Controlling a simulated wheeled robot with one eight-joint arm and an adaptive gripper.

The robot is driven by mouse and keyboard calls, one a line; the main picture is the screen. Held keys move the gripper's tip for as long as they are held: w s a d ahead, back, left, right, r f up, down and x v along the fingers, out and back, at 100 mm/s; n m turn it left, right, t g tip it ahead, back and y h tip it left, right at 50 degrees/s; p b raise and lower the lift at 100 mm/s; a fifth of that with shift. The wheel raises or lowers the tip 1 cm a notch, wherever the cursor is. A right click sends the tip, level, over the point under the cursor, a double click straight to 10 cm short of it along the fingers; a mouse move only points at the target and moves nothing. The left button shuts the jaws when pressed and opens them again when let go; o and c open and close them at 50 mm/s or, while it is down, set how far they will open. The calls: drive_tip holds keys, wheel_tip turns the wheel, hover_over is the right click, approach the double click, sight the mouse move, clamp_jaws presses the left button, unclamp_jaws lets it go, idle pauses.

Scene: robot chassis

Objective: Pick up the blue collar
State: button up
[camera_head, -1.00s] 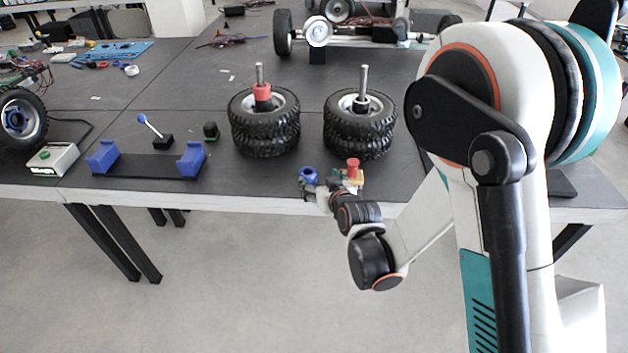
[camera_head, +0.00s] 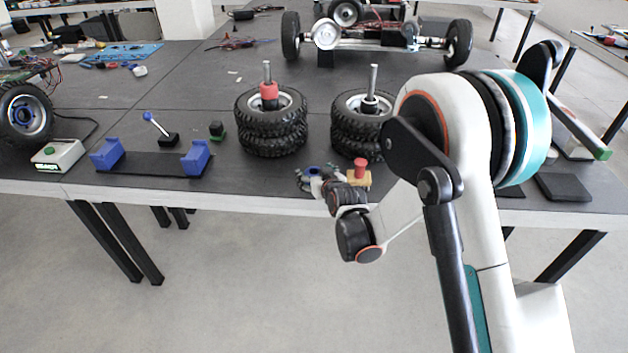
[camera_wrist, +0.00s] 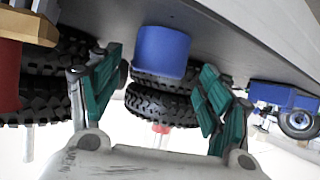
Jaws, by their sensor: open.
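The blue collar (camera_head: 312,170) is a short ring standing near the table's front edge, partly hidden by my gripper in the head view. In the wrist view the blue collar (camera_wrist: 161,50) appears between and just beyond the two green-padded fingers. My gripper (camera_wrist: 162,72) is open and empty, with one finger to each side of the collar and space left between them. In the head view my gripper (camera_head: 311,182) is at the collar, low over the table edge.
Two stacked tyre pairs with posts stand behind, one with a red collar (camera_head: 269,91). A blue-ended holder (camera_head: 150,163) lies to the left. The table between holder and gripper is clear.

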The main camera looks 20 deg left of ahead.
drive_tip(key=x, duration=0.3)
drive_tip(key=shift+f+b, duration=0.1)
drive_tip(key=shift+b, duration=0.3)
drive_tip(key=shift+d, duration=0.1)
drive_tip(key=c, duration=1.2)
